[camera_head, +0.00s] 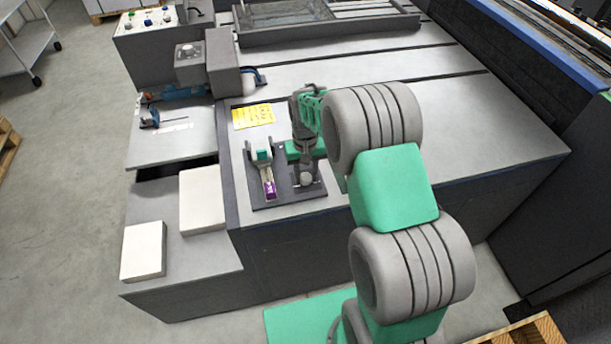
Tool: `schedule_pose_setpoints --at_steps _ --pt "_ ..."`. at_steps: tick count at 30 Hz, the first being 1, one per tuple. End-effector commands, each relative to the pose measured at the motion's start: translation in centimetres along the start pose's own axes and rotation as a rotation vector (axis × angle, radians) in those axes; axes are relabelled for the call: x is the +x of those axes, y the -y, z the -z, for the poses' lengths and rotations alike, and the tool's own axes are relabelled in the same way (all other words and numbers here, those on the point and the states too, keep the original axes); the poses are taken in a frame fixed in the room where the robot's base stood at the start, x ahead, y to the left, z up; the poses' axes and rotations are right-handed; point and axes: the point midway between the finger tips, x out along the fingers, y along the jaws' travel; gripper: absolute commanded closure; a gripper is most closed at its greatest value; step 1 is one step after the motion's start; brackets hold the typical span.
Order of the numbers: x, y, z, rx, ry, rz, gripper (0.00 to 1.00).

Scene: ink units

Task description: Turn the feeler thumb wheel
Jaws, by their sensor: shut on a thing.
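A dark base plate (281,200) lies near the front left corner of the grey machine top. On its right part, a small pale round piece (307,180), which looks like the feeler thumb wheel, shows at the end of my arm. My gripper (306,170) points down over this piece and is shut on it; the fingers are small and partly hidden by my wrist. On the left of the plate stands a grey unit (262,160) with a teal block and a purple part (270,189) at its front.
A yellow label (254,115) lies behind the plate. Two white blocks (202,198) (144,250) sit on the lower ledge at the left. A grey box-shaped unit (222,70) stands farther back. The machine top behind and right of my arm is largely clear.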

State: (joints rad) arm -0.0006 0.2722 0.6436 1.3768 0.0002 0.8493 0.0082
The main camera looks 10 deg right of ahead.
Motion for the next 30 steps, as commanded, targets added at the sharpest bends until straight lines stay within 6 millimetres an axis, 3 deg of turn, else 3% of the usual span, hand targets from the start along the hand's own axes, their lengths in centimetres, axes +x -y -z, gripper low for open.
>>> schedule_pose_setpoints --at_steps 4,12,13,21,30 --pt "0.08 0.05 0.06 0.113 -0.002 0.001 1.00" --pt "-0.06 0.06 0.05 0.128 -0.001 0.001 1.00" --pt "-0.06 0.06 0.04 0.127 -0.001 0.001 0.64" --pt "-0.03 0.03 0.03 0.127 -0.001 0.000 0.43" --pt "-0.58 0.02 0.10 0.127 -0.003 0.000 0.43"
